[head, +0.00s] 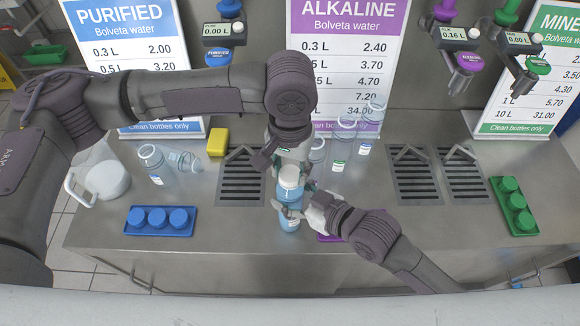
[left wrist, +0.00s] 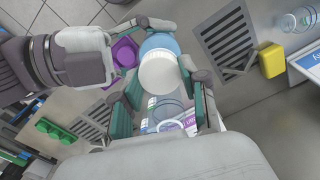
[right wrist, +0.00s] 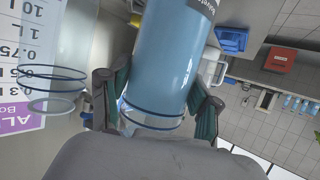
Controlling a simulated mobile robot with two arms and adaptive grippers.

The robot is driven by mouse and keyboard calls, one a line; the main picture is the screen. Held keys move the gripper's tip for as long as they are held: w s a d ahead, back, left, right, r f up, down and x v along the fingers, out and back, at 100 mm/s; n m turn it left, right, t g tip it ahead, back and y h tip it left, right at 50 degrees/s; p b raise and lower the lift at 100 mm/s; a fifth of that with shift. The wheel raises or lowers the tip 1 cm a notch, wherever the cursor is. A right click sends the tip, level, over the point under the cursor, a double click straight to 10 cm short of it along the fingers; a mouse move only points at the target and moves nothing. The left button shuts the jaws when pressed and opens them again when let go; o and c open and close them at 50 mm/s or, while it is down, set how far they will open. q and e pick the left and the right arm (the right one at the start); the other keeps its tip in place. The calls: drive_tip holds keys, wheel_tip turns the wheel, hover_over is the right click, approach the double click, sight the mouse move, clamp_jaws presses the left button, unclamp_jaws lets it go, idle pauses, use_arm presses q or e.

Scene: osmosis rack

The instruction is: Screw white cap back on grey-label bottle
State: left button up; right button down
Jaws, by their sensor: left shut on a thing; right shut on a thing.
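The grey-label bottle (head: 288,198) is filled with blue and stands upright near the counter's front middle. Its blue body (right wrist: 168,60) fills the right wrist view, with part of a dark grey label at the top edge. The white cap (head: 290,177) sits at the bottle's top; it shows large in the left wrist view (left wrist: 163,72). My left gripper (head: 288,166) comes from above, its fingers shut around the cap. My right gripper (head: 296,208) is shut around the bottle's body from the right. How far the cap is threaded cannot be seen.
A purple tray (head: 330,238) lies partly hidden beside the bottle. Left are a blue cap tray (head: 192,233), yellow block (head: 217,142), clear bottles (head: 152,160) and white jug (head: 110,178). Clear bottles (head: 340,145) stand behind my grippers; a green cap tray (head: 531,232) lies right.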

use_arm(q)
drive_tip(key=m, duration=2.6)
drive_tip(key=shift+m, duration=0.4)
drive_tip(key=o, duration=1.4)
drive_tip(key=shift+c, duration=0.2)
wheel_tip(320, 180, up, 12)
